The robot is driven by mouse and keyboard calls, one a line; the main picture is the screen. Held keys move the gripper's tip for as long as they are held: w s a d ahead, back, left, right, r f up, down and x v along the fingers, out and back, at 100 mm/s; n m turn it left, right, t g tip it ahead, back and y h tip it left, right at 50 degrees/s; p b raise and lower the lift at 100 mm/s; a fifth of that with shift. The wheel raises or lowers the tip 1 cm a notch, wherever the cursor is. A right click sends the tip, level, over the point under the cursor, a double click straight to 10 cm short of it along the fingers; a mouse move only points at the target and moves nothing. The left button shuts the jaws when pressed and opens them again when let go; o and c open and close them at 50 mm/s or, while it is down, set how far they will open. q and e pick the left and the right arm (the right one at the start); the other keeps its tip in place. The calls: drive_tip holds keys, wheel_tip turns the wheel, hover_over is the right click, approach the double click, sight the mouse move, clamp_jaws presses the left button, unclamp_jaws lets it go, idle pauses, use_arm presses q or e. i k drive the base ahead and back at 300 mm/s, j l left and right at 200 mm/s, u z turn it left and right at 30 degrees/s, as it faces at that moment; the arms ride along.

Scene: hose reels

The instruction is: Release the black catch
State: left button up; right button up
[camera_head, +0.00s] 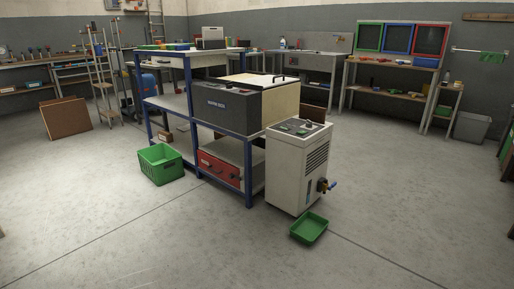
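No black catch can be made out for certain at this distance. A dark grey box front (225,107) with a pale label sits on a blue-framed shelf unit (249,180). Its pale lid (252,79) carries a small black handle-like part (279,79) at the right; I cannot tell whether this is the catch. A white cabinet unit (291,170) stands at the shelf's right end, with dark parts on its top and a tap with a blue lever (332,185) on its side. Neither of my grippers is in view.
A green crate (160,167) stands on the floor left of the shelf. A green tray (309,228) lies before the white cabinet. A red unit (219,168) sits on the lower shelf. Benches line the back walls. The floor in front is clear.

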sight(232, 176)
drive_tip(key=i+j+u, duration=0.1)
drive_tip(key=i, duration=0.3)
drive_tip(key=i+j+u, duration=0.15)
drive_tip(key=i, duration=0.25)
drive_tip(key=i+j+z, duration=0.4)
drive_tip(key=i+j, duration=0.25)
drive_tip(key=i, duration=0.5)
drive_tip(key=i+j+z, duration=0.45)
drive_tip(key=i+j, duration=0.55)
